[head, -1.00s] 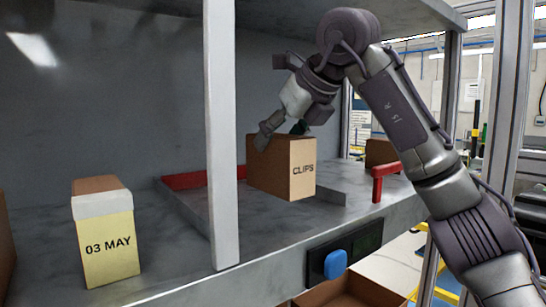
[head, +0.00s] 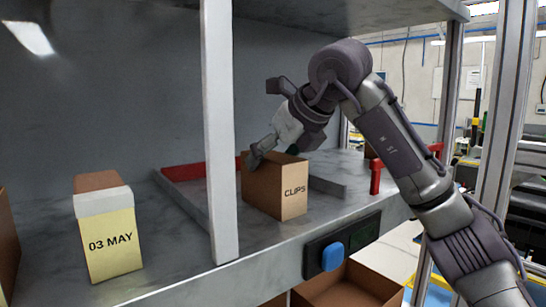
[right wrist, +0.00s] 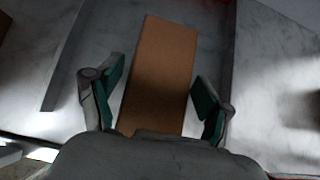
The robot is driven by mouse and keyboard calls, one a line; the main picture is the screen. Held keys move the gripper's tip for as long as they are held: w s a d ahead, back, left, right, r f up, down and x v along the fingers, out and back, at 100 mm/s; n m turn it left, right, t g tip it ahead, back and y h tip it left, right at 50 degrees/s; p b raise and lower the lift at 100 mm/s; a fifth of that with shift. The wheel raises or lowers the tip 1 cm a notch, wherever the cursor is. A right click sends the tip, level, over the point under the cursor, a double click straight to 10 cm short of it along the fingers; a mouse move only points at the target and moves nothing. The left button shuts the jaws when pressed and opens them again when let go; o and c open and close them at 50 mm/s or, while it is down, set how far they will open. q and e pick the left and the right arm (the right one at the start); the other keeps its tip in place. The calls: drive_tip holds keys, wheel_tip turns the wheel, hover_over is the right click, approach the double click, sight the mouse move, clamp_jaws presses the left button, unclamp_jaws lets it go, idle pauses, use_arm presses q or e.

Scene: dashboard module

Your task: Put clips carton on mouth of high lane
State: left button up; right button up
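The clips carton (head: 274,187) is a brown box with CLIPS printed on its front. It stands upright on the grey shelf near the front edge, between a low left rail (head: 183,198) and a low right rail (head: 327,186), at the front of a lane. My right gripper (head: 262,151) is at the carton's top. In the right wrist view, its two green-padded fingers (right wrist: 158,100) are spread on either side of the carton (right wrist: 160,72), with a gap on each side. My left gripper is out of view.
A white post (head: 221,130) stands left of the carton and hides part of the lane. A carton marked 03 MAY (head: 108,235) stands further left. A red stop (head: 376,178) is to the right. A blue button (head: 332,257) is on the shelf front, above an open box (head: 350,285).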

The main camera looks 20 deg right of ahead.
drive_tip(key=shift+w+r, duration=0.1)
drive_tip(key=shift+d+r, duration=0.1)
drive_tip(key=b+v, duration=0.4)
drive_tip(key=v, duration=0.8)
idle(0.3)
